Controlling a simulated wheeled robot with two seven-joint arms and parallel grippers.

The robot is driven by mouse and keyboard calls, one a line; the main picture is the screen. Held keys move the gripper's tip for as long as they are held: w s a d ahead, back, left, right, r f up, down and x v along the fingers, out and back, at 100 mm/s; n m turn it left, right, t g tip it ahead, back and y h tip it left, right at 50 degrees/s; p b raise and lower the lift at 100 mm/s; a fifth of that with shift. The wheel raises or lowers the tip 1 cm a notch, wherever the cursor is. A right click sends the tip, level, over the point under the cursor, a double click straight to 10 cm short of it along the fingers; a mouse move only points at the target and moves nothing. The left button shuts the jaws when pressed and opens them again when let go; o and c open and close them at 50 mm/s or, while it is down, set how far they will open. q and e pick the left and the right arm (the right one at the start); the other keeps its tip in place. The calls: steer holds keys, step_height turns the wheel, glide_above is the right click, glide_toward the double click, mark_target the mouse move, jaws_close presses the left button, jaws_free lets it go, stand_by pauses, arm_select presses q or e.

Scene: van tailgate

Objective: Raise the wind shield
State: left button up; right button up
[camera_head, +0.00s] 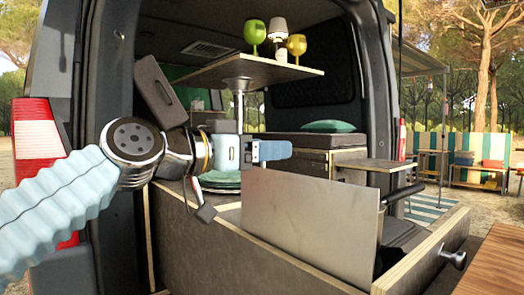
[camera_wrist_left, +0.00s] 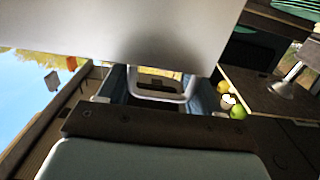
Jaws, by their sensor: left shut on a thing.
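The wind shield (camera_head: 310,215) is a flat grey metal panel standing upright along the near side of the pull-out drawer (camera_head: 425,250). My left gripper (camera_head: 275,151) is at its top edge, toward the left half, and is shut on it. In the left wrist view the panel (camera_wrist_left: 125,35) fills the upper part, with the fingers (camera_wrist_left: 155,85) against its edge. The exact contact is hard to see. The panel hides much of the drawer's inside. My right gripper is not in view.
Green plates (camera_head: 220,178) are stacked behind my left wrist. A raised table (camera_head: 240,72) above carries two cups and a small lamp. A dark handle (camera_head: 405,192) stands right of the panel. A wooden surface (camera_head: 493,265) is at the lower right.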

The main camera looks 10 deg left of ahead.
arm_select(q)
steer(key=shift+a+r+t, duration=0.25)
steer(key=shift+r+t, duration=0.05)
steer(key=shift+r, duration=0.1)
steer(key=o, duration=1.1)
steer(key=shift+o, duration=0.6)
steer(key=shift+f, duration=0.1)
steer(key=b+v, duration=0.2)
steer(key=v, duration=1.1)
steer(key=shift+s+a+b, duration=0.25)
steer(key=shift+a+b, duration=0.05)
steer(key=shift+b, duration=0.05)
